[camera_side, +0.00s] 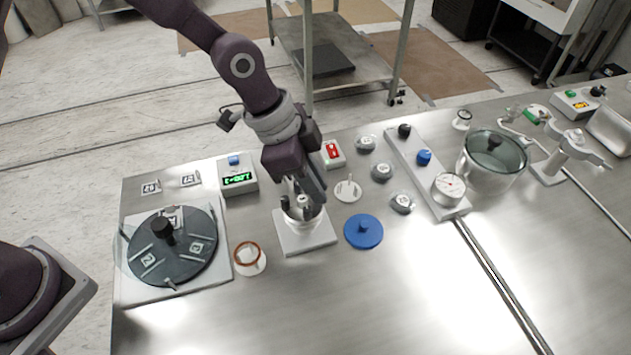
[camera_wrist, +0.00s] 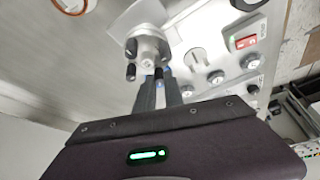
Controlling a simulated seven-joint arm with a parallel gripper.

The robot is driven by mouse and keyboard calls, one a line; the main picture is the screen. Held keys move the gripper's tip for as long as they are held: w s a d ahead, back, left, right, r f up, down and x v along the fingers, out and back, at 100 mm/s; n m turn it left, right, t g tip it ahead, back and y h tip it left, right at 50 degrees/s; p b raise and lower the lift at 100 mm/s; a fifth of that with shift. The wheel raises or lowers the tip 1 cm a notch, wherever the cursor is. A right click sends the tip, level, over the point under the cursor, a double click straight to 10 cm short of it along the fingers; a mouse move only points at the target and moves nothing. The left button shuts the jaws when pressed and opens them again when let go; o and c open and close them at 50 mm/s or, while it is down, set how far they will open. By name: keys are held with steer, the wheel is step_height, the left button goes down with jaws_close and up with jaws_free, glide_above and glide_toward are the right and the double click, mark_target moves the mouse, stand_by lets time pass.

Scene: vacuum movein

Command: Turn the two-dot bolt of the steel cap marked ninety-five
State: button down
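A steel cap (camera_wrist: 148,47) with dark upright bolts around it sits on a small white square base (camera_side: 306,243). In the side view the cap (camera_side: 303,213) is partly hidden by my gripper (camera_side: 308,190), which comes down over it from above. In the wrist view my two fingers (camera_wrist: 159,80) reach to the near side of the cap, close together beside a dark bolt (camera_wrist: 158,73). Whether they touch or grip that bolt is unclear. The dots on the bolts and the cap's number are too small to read.
A glass-covered plate (camera_side: 190,262) with a black knob is at left. A copper-coloured ring (camera_side: 249,257) and a blue lid (camera_side: 363,231) flank the base. Several small round caps, a gauge strip (camera_side: 420,165) and a glass pot (camera_side: 492,165) stand to the right. The front table is clear.

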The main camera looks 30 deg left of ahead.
steer(key=shift+n, duration=0.3)
steer(key=shift+s+d+n+t+y, duration=0.1)
steer(key=shift+n+t+y, duration=0.3)
steer(key=shift+n, duration=0.9)
steer(key=shift+s+n+t+y, duration=0.1)
steer(key=shift+n+t+y, duration=0.25)
steer(key=shift+n, duration=0.95)
steer(key=c, duration=1.7)
jaws_free()
steer(key=shift+t, duration=0.25)
steer(key=shift+r, duration=0.1)
steer(key=v, duration=0.7)
steer(key=shift+w, duration=0.1)
